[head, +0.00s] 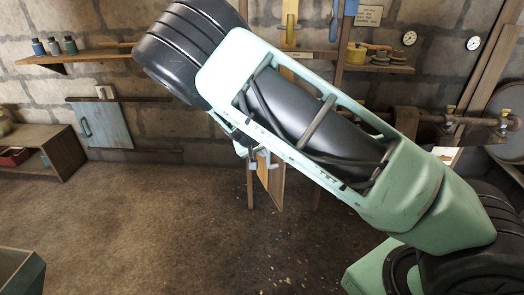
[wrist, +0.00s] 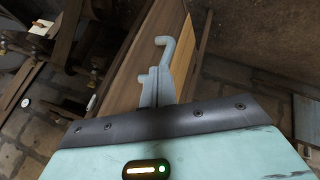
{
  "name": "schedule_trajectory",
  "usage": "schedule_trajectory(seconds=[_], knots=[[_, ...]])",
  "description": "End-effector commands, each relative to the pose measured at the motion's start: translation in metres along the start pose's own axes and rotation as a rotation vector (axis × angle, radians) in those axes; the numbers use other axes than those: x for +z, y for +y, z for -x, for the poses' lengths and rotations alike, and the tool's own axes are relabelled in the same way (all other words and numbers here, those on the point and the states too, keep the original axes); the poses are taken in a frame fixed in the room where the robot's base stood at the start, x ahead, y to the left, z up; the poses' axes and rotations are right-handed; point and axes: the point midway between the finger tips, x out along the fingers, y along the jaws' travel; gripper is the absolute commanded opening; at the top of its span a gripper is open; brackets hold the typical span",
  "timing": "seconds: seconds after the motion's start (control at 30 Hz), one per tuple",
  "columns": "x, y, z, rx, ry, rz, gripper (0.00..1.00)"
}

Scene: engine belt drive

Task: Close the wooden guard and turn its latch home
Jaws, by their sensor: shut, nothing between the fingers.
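A wooden panel, which looks like the guard (head: 274,188), stands upright behind my arm in the head view, with its upper part hidden. In the wrist view its broad brown face and paler edge (wrist: 150,35) fill the upper middle. My gripper (head: 263,163) hangs below my forearm in front of the panel. Its grey hooked fingers (wrist: 158,65) are together and empty in the wrist view, overlapping the panel; I cannot tell whether they touch it. I cannot make out the latch clearly.
A shaft with brass fittings (head: 450,112) and a dark wheel (head: 510,110) are at the right. A blue door (head: 100,125) and a low wooden cabinet (head: 55,150) are at the left. Shelves line the stone wall. The floor at the lower left centre is clear.

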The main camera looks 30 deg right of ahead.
Motion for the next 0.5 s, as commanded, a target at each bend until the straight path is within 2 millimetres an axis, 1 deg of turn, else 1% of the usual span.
schedule_trajectory(seconds=[0.03,0.27,0.4,0.5], knots=[[0.001,0.001,-0.013,0.002,-0.003,-0.001,0.00],[0.001,0.001,-0.059,0.001,-0.003,0.001,0.00],[0.001,0.021,-0.067,0.000,-0.003,-0.002,0.00],[0.001,0.029,-0.072,-0.001,-0.002,-0.002,0.00]])
